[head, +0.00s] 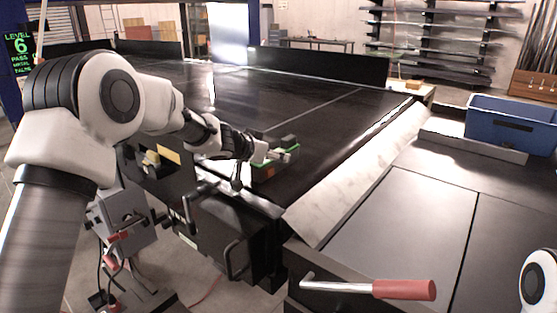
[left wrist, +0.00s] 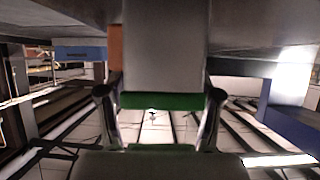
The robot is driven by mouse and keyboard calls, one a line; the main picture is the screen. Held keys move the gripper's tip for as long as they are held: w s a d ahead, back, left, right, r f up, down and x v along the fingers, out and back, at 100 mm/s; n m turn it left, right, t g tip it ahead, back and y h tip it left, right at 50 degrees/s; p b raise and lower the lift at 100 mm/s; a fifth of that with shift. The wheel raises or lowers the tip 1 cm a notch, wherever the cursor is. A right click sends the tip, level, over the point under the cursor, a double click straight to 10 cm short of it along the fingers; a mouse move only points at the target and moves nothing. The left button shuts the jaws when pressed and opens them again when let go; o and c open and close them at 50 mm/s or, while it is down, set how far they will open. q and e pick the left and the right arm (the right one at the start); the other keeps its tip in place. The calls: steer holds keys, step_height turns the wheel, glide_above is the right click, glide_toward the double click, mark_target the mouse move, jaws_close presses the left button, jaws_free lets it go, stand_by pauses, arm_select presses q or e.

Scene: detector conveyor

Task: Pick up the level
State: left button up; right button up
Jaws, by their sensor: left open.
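In the left wrist view, my left gripper (left wrist: 160,112) is open, with one dark finger on each side. A grey surface and green strips (left wrist: 160,101) show between the fingers. I cannot tell whether the fingers touch the block. My right gripper is out of view.
A red-handled metal bar (head: 404,289) lies on the near bench (head: 400,220). A blue bin (head: 508,128) stands at the right. A pale sloping ledge (head: 355,180) borders the conveyor. The middle of the conveyor is clear. A green-lettered sign (head: 20,48) hangs at the far left.

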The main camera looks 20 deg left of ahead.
arm_select(q)
steer(key=shift+s+a+r, duration=0.1)
steer(key=shift+s+r, duration=0.05)
steer(key=shift+s, duration=0.05)
steer(key=c, duration=0.5)
steer(key=shift+s+r, duration=0.1)
steer(key=shift+s, duration=0.1)
jaws_close()
steer(key=shift+w, duration=0.15)
steer(key=shift+r, duration=0.25)
step_height(320, 180, up, 3)
steer(key=shift+w+r+p, duration=0.1)
steer(key=shift+p, duration=1.05)
steer(key=s+a, duration=0.1)
steer(key=s+a+b, duration=0.1)
steer(key=s, duration=0.1)
steer(key=s+a+b, duration=0.1)
steer(key=shift+s, duration=0.25)
steer(key=s+a+r, duration=0.1)
steer(key=s+a, duration=0.5)
steer(key=s, duration=0.3)
steer(key=shift+p, duration=0.3)
